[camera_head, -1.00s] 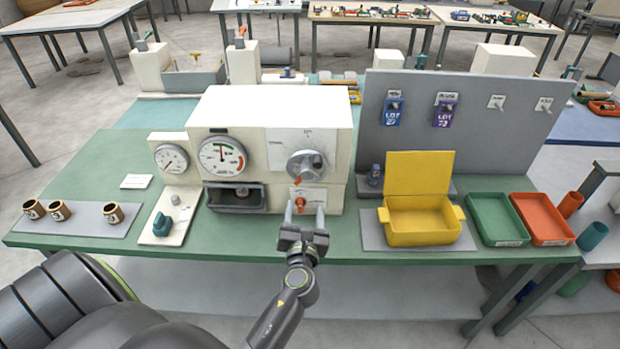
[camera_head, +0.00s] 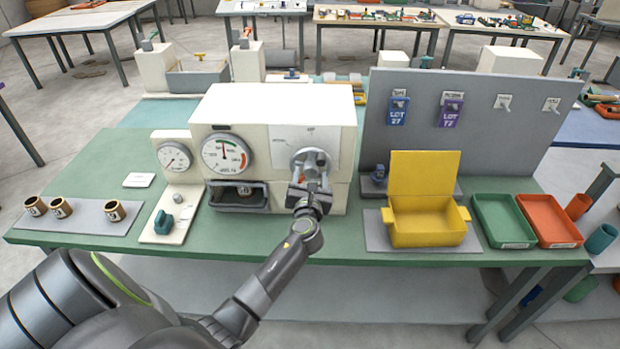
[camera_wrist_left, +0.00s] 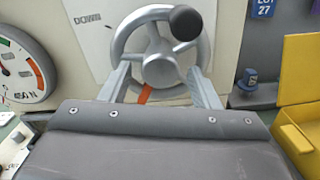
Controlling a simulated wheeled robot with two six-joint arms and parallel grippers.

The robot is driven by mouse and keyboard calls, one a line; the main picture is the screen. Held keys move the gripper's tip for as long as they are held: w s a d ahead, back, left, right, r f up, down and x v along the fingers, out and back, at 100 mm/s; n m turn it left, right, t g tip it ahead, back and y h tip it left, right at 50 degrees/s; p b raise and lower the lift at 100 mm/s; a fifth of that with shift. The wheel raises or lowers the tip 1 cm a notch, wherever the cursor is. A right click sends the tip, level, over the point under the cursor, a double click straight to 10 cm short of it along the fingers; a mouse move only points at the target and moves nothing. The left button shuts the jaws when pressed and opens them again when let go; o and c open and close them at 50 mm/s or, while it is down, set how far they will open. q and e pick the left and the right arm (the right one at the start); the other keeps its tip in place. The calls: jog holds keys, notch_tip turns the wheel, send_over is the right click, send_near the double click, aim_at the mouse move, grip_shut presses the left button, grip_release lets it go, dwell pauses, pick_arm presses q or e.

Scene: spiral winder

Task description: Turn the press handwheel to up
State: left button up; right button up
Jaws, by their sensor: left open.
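The press (camera_head: 262,103) is a cream box with a round dial gauge and a grey handwheel (camera_head: 310,164) on its front right. In the left wrist view the handwheel (camera_wrist_left: 160,62) has a dark knob (camera_wrist_left: 186,22) at its upper right. The word DOWN (camera_wrist_left: 88,20) is printed to its upper left. My left gripper (camera_head: 311,181) is open at the handwheel. Its fingers (camera_wrist_left: 158,84) stand on either side of the wheel's lower part; I cannot tell whether they touch it. An orange part (camera_wrist_left: 145,93) shows below the wheel, between the fingers. My right gripper is not in view.
A yellow open box (camera_head: 427,222) stands right of the press, with green (camera_head: 502,224) and orange (camera_head: 549,222) trays beyond. A grey panel (camera_head: 465,125) with hanging tags rises behind. A smaller gauge (camera_head: 174,156) and several cups (camera_head: 60,208) are at left.

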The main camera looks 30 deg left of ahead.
pick_arm(q)
jog(key=c, duration=1)
jog(key=shift+n, duration=0.3)
